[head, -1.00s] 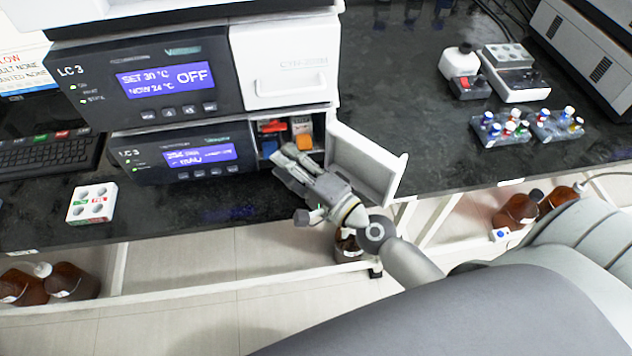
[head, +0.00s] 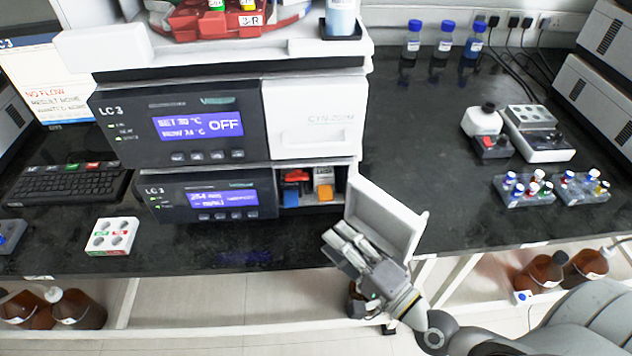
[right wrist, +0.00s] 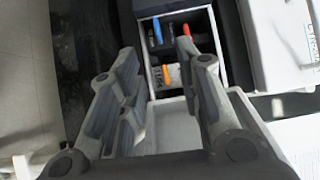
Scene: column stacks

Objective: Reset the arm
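My right gripper (head: 345,245) is outside the lower LC 3 unit (head: 210,197), in front of its open white door (head: 385,215). In the right wrist view the two fingers of the right gripper (right wrist: 157,55) are spread apart with nothing between them. Beyond them is the open compartment (right wrist: 226,40), holding pieces with red, orange and blue parts. The compartment's red piece (head: 297,177) and orange piece (head: 325,192) also show in the head view. My left gripper is in neither view.
The door stands out over the bench edge beside my right gripper. A white block with round wells (head: 112,236) lies at the left, near a keyboard (head: 65,184). Vial racks (head: 525,192) stand at the right. Brown bottles (head: 541,275) are below the bench.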

